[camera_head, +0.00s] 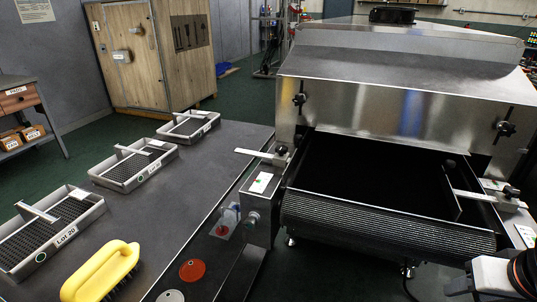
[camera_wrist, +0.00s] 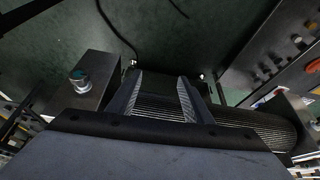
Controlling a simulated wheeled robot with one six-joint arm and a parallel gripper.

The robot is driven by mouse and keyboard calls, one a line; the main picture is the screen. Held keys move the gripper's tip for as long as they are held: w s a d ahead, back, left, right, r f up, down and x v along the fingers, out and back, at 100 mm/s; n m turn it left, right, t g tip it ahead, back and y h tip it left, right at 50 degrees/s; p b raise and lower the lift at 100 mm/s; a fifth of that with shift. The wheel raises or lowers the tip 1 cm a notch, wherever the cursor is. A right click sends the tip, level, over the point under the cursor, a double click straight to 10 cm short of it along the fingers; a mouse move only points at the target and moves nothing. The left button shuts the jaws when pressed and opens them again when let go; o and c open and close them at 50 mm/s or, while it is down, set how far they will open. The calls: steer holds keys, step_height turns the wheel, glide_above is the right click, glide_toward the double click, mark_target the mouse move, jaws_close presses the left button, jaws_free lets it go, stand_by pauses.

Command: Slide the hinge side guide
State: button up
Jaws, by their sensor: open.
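Two side guides stand at the mouth of the tunnel dryer in the head view. The left guide (camera_head: 261,154) has a flat metal bar and a dark knob. The right guide (camera_head: 487,199) has a similar bar and knob, joined to a thin upright plate beside the belt. I cannot tell which one is the hinge side guide. My gripper (camera_wrist: 158,82) is open and empty in the wrist view, its two fingers apart above the ribbed belt end (camera_wrist: 245,127). Neither guide is clear in the wrist view. The fingers are not visible in the head view.
The dark belt (camera_head: 370,176) runs into the steel hood (camera_head: 405,100). On the left table (camera_head: 190,190) are several grey trays, a yellow brush (camera_head: 100,270) and a red disc (camera_head: 192,269). A control box (camera_head: 263,205) stands left of the belt. Green floor shows beyond.

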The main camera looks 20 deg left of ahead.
steer(key=shift+c, duration=0.9)
step_height(320, 180, up, 27)
steer(key=n+g+y, duration=0.1)
steer(key=n+y, duration=0.2)
steer(key=n, duration=0.5)
glide_above(298, 136)
steer(key=s+d, duration=0.5)
steer(key=x, duration=1.6)
steer(key=shift+s+a+f, duration=0.15)
steer(key=shift+s+f, duration=0.05)
